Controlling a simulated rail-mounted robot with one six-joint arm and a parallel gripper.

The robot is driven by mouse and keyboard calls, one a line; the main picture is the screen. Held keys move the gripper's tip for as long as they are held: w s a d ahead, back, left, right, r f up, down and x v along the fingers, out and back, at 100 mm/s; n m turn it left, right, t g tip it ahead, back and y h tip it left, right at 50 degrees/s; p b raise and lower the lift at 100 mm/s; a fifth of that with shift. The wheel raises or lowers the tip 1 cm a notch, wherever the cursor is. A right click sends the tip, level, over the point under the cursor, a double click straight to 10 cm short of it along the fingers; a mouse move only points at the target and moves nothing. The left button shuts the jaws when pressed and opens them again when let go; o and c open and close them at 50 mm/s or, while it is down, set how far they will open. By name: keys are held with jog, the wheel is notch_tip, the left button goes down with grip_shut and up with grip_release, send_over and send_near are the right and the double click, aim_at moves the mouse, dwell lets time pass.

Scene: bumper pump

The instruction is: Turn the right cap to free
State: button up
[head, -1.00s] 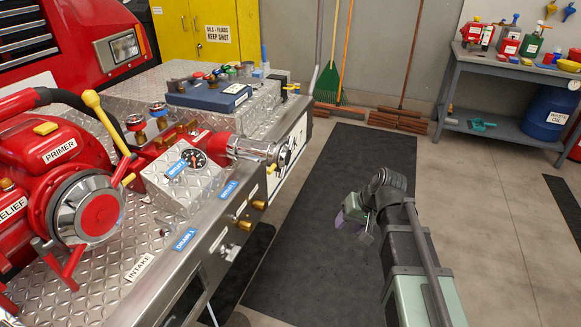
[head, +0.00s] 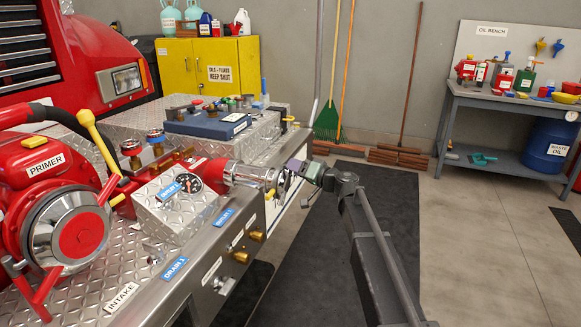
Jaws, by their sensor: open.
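A silver outlet fitting (head: 243,173) sticks out to the right from the red pump pipe, behind the gauge box. The cap (head: 282,183) is at its right end, small and partly covered by my gripper. My gripper (head: 292,174) is at the cap, coming from the right, with a purple-grey part and a green part showing. It is open. The fingertips overlap the cap in this view, and I cannot tell whether they touch it or sit around it.
A gauge box (head: 174,212) and small brass and steel valves (head: 256,235) line the bumper edge left of my arm. A blue case (head: 208,124) lies on the deck behind. The dark floor mat (head: 380,205) is clear. An oil bench (head: 510,103) stands at the far right.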

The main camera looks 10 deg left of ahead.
jog(key=x, duration=0.3)
jog(key=shift+s+d, duration=0.1)
grip_shut()
